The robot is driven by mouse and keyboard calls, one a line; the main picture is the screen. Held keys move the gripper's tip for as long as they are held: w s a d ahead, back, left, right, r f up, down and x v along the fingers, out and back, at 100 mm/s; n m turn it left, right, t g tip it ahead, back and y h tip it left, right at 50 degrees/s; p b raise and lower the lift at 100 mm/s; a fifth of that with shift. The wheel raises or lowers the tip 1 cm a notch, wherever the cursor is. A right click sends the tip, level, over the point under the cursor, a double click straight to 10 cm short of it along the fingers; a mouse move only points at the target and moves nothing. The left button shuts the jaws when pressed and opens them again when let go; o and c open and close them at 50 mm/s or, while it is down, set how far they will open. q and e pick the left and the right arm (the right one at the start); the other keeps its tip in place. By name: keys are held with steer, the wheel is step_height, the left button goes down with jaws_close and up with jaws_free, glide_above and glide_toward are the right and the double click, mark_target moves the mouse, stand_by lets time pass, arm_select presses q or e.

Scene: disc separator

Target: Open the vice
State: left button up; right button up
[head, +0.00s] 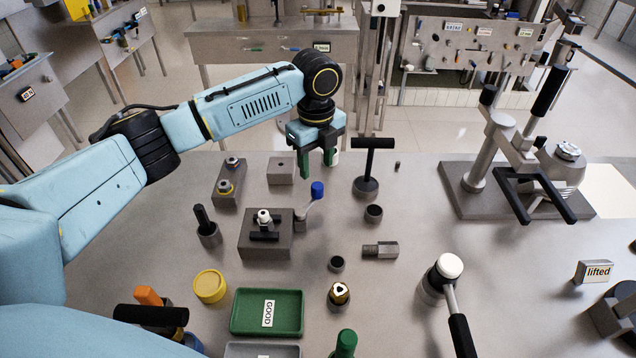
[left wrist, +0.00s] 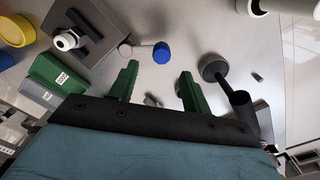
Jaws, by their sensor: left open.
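The vice (head: 254,246) is a grey block on the table with a black clamp bar and a white-topped part on it. A short lever with a blue knob (head: 317,189) sticks up from its right side. My left gripper (head: 318,166) is open, pointing down, above and behind the blue knob. In the left wrist view the blue knob (left wrist: 161,53) appears just beyond the gap between the green fingers (left wrist: 158,72), and nothing is held. The vice block (left wrist: 88,40) is at upper left there. My right gripper is not in view.
A black T-handled tool (head: 371,165) stands right of my left gripper, with a small dark cup (head: 373,212) below it. A grey block (head: 281,171) lies left. A green GOOD tray (head: 250,331) and yellow lid (head: 209,286) are nearer; a lever press (head: 470,200) stands right.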

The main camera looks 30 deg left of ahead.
mark_target(317, 185)
arm_select(q)
step_height(317, 185, down, 6)
steer(key=shift+w, duration=0.1)
steer(key=shift+f, duration=0.55)
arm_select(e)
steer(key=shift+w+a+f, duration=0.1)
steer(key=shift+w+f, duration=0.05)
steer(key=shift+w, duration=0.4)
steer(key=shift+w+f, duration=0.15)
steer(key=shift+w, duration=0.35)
arm_select(q)
jaws_close()
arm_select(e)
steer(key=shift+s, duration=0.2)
